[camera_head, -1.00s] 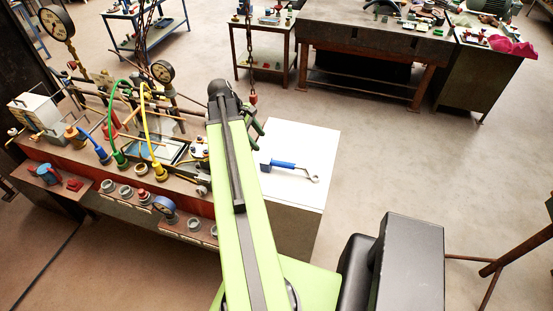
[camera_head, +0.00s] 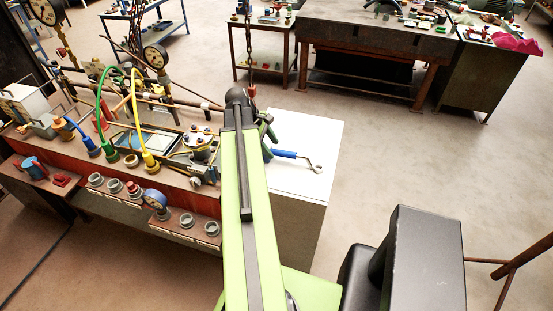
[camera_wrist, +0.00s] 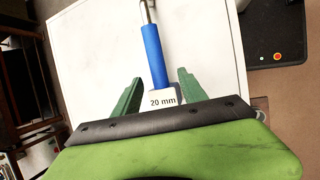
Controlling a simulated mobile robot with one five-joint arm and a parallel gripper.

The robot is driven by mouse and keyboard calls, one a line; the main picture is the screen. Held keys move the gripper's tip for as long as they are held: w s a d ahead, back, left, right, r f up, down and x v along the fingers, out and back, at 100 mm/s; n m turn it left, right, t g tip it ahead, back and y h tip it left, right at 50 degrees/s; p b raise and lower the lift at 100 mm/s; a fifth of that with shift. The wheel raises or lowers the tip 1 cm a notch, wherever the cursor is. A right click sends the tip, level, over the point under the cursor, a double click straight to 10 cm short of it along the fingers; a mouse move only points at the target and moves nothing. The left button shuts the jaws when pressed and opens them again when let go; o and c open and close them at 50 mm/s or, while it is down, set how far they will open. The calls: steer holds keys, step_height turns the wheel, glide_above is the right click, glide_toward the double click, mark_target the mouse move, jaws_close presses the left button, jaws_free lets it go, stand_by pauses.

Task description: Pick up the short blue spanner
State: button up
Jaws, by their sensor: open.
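The short spanner with a blue handle (camera_head: 284,154) lies on the white top of a cabinet (camera_head: 312,128).
A red bench (camera_head: 100,172) with gauges, hoses and pipe fittings stands left of the cabinet. A hanging chain (camera_head: 250,60) shows behind my arm. Workbenches (camera_head: 375,35) stand at the back. The white top around the spanner is mostly clear.

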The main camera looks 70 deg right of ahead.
mark_target(274, 150)
steer(key=b+x, duration=0.3)
steer(key=x, duration=0.2)
steer(key=shift+w+b, duration=0.15)
steer(key=shift+b, duration=0.25)
steer(key=shift+r, duration=0.1)
steer(key=shift+c, duration=0.2)
jaws_close()
